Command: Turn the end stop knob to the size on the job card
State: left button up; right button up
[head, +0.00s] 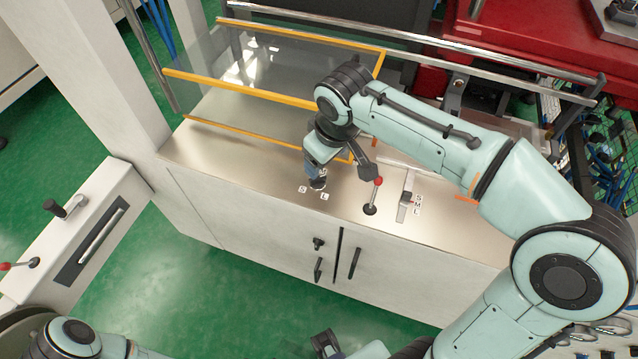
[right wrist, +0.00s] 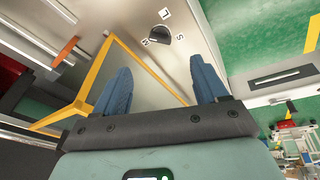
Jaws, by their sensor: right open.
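The end stop knob (right wrist: 158,33) is small, dark and round, on the bright metal top, with labels L, S and M around it. Its pointer direction is too small to tell. In the head view the knob (head: 318,184) is partly covered by my right gripper (head: 313,172), which is just above it. In the right wrist view my right gripper (right wrist: 160,70) is open and empty, and the knob shows beyond its fingertips, apart from them. A dark piece at the bottom edge seems to be my left gripper (head: 325,342); its fingers are unclear. I cannot make out a job card.
A red-tipped lever (head: 373,195) stands right of the knob, near my right gripper. Beyond it is a slider (head: 406,196) with S, M, L labels. A clear guard with an orange frame (head: 240,90) rises behind. A side panel (head: 92,235) carries a handle.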

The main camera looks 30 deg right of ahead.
aim_at(319, 179)
jog(key=w+f+m+b, duration=0.1)
jog(key=f, duration=0.3)
jog(key=w+f+m+b, duration=0.1)
jog(key=f+m, duration=0.1)
jog(key=f, duration=0.2)
jog(key=w+f+m+t+b, duration=0.1)
jog(key=w+f, duration=0.1)
jog(key=f, duration=0.2)
jog(key=shift+d+f+m, duration=0.1)
jog(key=shift+d+m, duration=0.15)
jog(key=shift+m, duration=0.05)
jog(key=c, duration=1.1)
jog(key=shift+o, duration=0.2)
